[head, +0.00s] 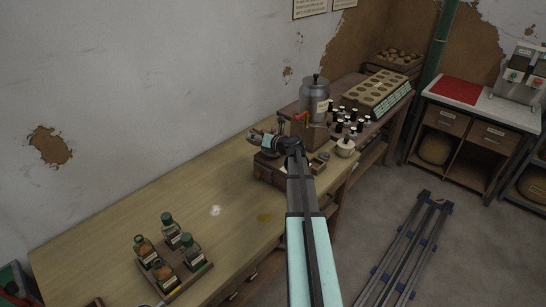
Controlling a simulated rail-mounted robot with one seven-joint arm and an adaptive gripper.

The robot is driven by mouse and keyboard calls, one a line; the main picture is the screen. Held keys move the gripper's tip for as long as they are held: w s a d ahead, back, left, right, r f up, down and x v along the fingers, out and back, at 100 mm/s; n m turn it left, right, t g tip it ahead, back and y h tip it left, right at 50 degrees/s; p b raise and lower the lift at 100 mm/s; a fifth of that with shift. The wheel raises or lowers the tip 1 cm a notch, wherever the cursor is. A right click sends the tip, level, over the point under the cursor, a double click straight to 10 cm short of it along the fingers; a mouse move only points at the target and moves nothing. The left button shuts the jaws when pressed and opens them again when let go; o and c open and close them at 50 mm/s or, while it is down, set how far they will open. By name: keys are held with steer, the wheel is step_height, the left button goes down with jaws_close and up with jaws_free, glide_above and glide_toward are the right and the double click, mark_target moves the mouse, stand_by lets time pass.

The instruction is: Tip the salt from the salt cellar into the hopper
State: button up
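My arm reaches over the workbench from the bottom of the head view. My gripper (259,137) is small and dark at its far end, above a low wooden box (262,172). I cannot tell whether its fingers are open, or whether it holds anything. The salt cellar cannot be made out for certain; a small pale pot (345,148) stands right of my wrist. The hopper cannot be told for certain either; my arm and gripper partly cover the wooden equipment there.
A tray (178,290) of corked or capped bottles stands at the front left of the bench (130,212). A metal canister (314,96), dark bottles (350,122) and a holed rack (375,90) stand farther right. Bare bench lies between the tray and the box.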

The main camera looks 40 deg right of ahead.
mark_target(252, 132)
steer(key=shift+a+f+n+b, duration=0.3)
steer(key=shift+a+f+b, duration=0.15)
steer(key=shift+f, duration=0.3)
steer(key=shift+w+a+f+n+g+h+b, duration=0.1)
steer(key=shift+a+n+g+h+b, duration=0.1)
steer(key=shift+a+n+h+b, duration=0.15)
steer(key=shift+w+a+f+n+g+h+b, duration=0.15)
steer(key=shift+a+n+g+b, duration=0.1)
steer(key=shift+a, duration=0.15)
steer(key=shift+d+r, duration=0.25)
steer(key=shift+d, duration=0.1)
steer(key=shift+a+r+p, duration=0.15)
steer(key=shift+r+p, duration=0.4)
steer(key=shift+p, duration=0.1)
step_height(252, 132, up, 3)
steer(key=n+h+p, duration=0.1)
steer(key=p, duration=0.2)
steer(key=shift+n+p, duration=0.3)
steer(key=shift+n, duration=0.1)
steer(key=shift+r+n+g+h+p, duration=0.25)
steer(key=shift+r+n+h+p, duration=0.15)
steer(key=shift+r+p, duration=0.15)
steer(key=shift+f, duration=0.1)
